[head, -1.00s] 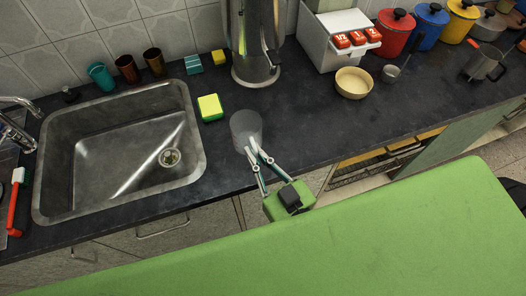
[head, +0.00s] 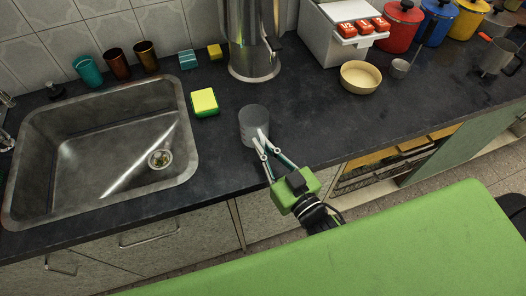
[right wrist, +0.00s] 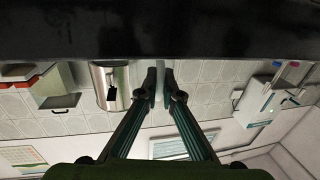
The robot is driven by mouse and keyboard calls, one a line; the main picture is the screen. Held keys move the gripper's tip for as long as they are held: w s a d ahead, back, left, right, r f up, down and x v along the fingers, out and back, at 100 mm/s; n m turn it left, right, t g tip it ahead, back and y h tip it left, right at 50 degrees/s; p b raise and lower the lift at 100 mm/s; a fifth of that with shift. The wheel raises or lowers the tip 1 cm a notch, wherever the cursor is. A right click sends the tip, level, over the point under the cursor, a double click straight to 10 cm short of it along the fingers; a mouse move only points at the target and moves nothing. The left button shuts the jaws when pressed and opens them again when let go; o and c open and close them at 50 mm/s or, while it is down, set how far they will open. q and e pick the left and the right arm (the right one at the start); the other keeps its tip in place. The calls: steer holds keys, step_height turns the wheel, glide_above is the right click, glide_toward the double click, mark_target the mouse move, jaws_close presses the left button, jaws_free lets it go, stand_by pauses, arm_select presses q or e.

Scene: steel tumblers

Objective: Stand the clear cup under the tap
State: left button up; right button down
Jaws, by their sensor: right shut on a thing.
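The clear cup (head: 250,120) is a translucent grey tumbler, upright at the counter's front part, right of the yellow-green sponge. My right gripper (head: 262,142) is shut on its near side; I cannot tell whether its base touches the counter. In the right wrist view, which is upside down, the fingertips (right wrist: 161,86) close on a thin pale strip of the cup. The steel urn (head: 250,40) stands behind the cup against the wall; a dark tap (right wrist: 111,97) shows on it in the right wrist view. Part of the sink tap (head: 6,142) shows at the left edge. My left gripper is not in view.
The steel sink (head: 100,205) is at left. The sponge (head: 205,101) lies between sink and cup. Teal (head: 88,71) and brown tumblers (head: 118,64) stand behind the sink. A cream bowl (head: 360,78) is right of the urn. The counter between cup and urn is clear.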

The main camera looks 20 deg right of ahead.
steer(key=shift+f, duration=0.1)
steer(key=shift+f, duration=0.1)
steer(key=shift+f, duration=0.1)
steer(key=c, duration=2.2)
jaws_free()
steer(key=shift+s, duration=0.1)
steer(key=shift+b+v, duration=0.65)
steer(key=shift+v, duration=5.25)
